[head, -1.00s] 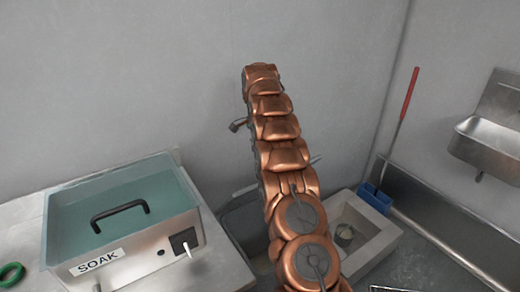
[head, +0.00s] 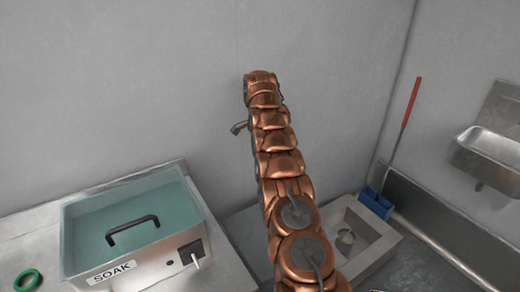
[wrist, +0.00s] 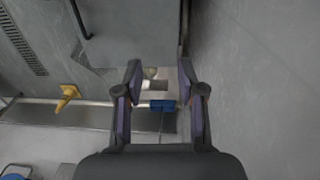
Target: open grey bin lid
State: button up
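My gripper (wrist: 160,90) is open and empty in the wrist view, with its two dark fingers apart. In the head view my copper arm hides the gripper. A plain grey surface (head: 242,232) shows between the soak counter and my arm; it may be the grey bin or its lid, but my arm covers much of it. A smooth grey panel (wrist: 130,35) lies beyond the fingers at the top of the wrist view; I cannot tell whether it is the lid. No lid edge is clearly visible between the fingers.
The soak tank (head: 135,232) stands on the left counter, with a green ring (head: 28,280) nearby. A yellow object (wrist: 68,97) stands left in the wrist view.

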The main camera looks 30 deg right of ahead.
jog(key=shift+w+r, duration=0.1)
jog(key=shift+r, duration=0.15)
jog(key=shift+w+r+p, duration=0.25)
jog(key=shift+p, duration=0.7)
